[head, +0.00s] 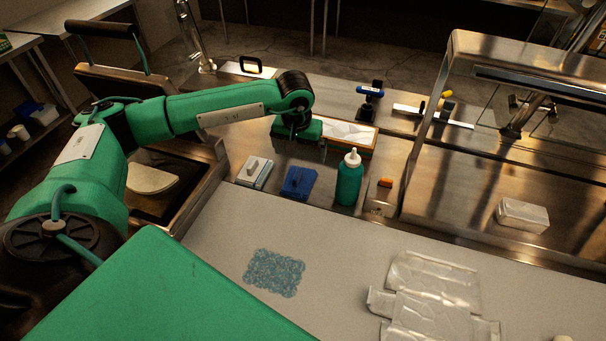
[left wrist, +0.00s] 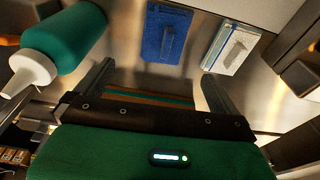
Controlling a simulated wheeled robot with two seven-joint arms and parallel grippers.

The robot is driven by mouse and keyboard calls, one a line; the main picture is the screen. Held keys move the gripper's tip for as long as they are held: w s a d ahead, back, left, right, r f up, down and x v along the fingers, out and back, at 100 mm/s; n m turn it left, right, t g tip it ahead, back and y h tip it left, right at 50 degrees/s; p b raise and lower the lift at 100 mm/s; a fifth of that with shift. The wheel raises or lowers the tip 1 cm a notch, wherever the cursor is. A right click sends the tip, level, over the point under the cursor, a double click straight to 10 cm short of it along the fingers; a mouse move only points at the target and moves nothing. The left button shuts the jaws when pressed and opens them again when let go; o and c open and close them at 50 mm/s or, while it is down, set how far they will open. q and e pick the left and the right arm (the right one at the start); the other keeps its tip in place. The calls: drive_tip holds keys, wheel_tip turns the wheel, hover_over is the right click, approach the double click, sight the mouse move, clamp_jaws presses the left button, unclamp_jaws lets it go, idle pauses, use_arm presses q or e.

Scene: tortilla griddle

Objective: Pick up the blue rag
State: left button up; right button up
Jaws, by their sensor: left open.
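My left gripper, whose green hand (head: 300,129) shows in the head view, is above the counter behind the rag. Its fingers are hidden there. In the left wrist view the two fingers (left wrist: 157,70) are spread wide with nothing between them, and the rag is apart from them. My right gripper is not in view.
The green bottle (head: 349,181) stands close right of the rag; the white block (head: 255,171) is close left. An orange-edged tray (head: 365,150) lies behind. A steel frame (head: 426,135) rises at right.

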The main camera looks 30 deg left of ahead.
use_arm(q)
drive_tip(key=p, duration=0.2)
hover_over(299, 174)
drive_tip(key=f, duration=0.5)
drive_tip(key=shift+s+d+f, duration=0.1)
drive_tip(key=shift+d+f, duration=0.25)
drive_tip(key=shift+f, duration=0.4)
drive_tip(key=shift+a+f+p, duration=0.1)
drive_tip(key=shift+f+p, duration=0.2)
drive_tip(key=shift+p, duration=0.15)
drive_tip(key=f, duration=0.1)
drive_tip(key=f+p, duration=0.2)
drive_tip(key=shift+a+f, duration=0.1)
drive_tip(key=shift+a, duration=0.15)
drive_tip(key=shift+f, duration=0.6)
drive_tip(key=c, duration=1)
